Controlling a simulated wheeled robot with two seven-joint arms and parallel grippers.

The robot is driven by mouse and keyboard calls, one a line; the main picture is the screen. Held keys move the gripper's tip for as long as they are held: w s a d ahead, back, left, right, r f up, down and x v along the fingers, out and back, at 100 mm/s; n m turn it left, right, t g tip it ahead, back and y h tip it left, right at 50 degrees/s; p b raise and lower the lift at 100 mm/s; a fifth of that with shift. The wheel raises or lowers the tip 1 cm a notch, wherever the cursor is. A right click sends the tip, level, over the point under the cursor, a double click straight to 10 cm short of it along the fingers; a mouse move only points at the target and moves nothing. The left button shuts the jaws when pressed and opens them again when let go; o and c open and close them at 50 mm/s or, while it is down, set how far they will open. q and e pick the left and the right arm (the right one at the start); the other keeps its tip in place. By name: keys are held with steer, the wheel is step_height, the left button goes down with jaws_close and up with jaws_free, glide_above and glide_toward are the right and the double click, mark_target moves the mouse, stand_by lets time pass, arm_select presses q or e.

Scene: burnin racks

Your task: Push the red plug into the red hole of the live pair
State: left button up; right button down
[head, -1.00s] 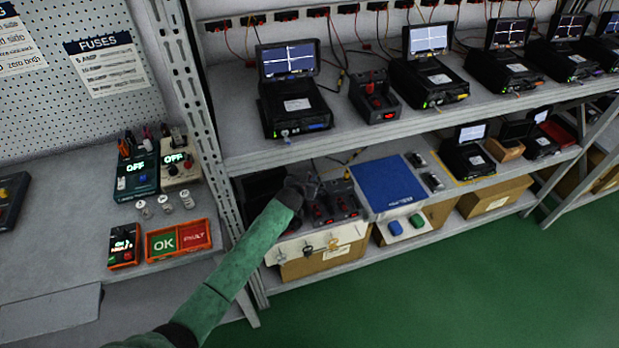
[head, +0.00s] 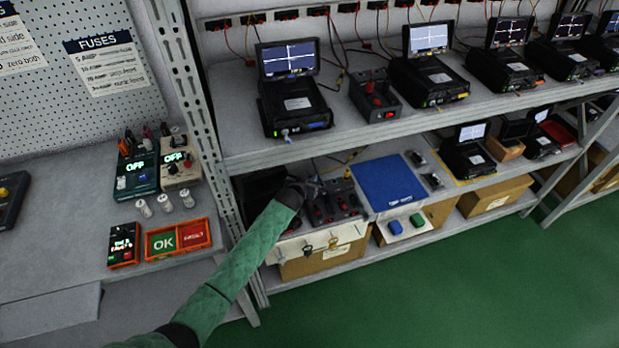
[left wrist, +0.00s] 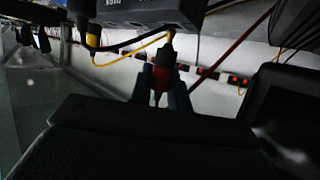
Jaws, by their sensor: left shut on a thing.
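My left gripper (head: 308,188) reaches over the dark panel (head: 334,208) with red parts on the lower shelf. In the left wrist view the gripper (left wrist: 160,92) is shut on a red plug (left wrist: 160,78). A yellow-tipped piece (left wrist: 169,38) shows just beyond the plug, under a dark box (left wrist: 130,12). I cannot tell whether the plug touches the box, or which hole is the red one of the live pair. My right gripper is not in view.
A blue mat (head: 388,183) lies right of the panel. Blue and green buttons (head: 406,224) and hanging keys (head: 308,248) are at the shelf's front. The upper shelf (head: 235,140) is above, with scopes on it. A rack post (head: 205,120) stands left.

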arm_select(q)
steer(key=shift+f, duration=0.25)
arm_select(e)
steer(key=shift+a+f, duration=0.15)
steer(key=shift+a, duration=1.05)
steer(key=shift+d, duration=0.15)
arm_select(q)
steer(key=shift+f+b, duration=0.3)
steer(key=shift+f, duration=0.3)
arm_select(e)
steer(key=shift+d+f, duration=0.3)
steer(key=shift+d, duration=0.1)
arm_select(q)
steer(key=shift+f, duration=0.15)
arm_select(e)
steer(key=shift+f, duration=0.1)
